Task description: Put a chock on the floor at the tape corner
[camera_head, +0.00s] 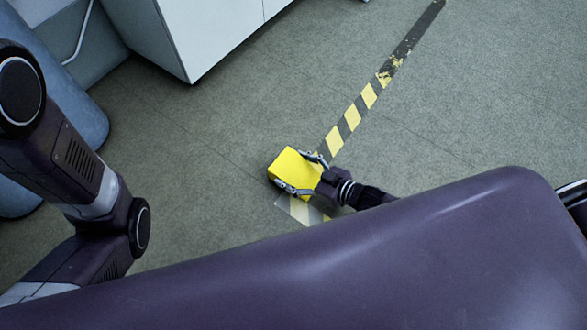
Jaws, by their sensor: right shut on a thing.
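A yellow chock (293,168) is at the lower centre of the head view, by the near end of the striped tape. My right gripper (306,174) is shut on it, one finger on each side. The yellow and black tape (351,118) runs from the upper right down to the chock. A paler tape piece (300,212) shows just below the chock, and the chock and gripper hide part of the corner. I cannot tell whether the chock touches the floor. My left arm shows at the left, but its gripper is out of view.
A white cabinet (205,35) stands at the top left. A blue-grey rounded object (82,112) is behind my left arm. The grey floor (470,110) is clear on the right and around the tape. My own purple body covers the bottom of the view.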

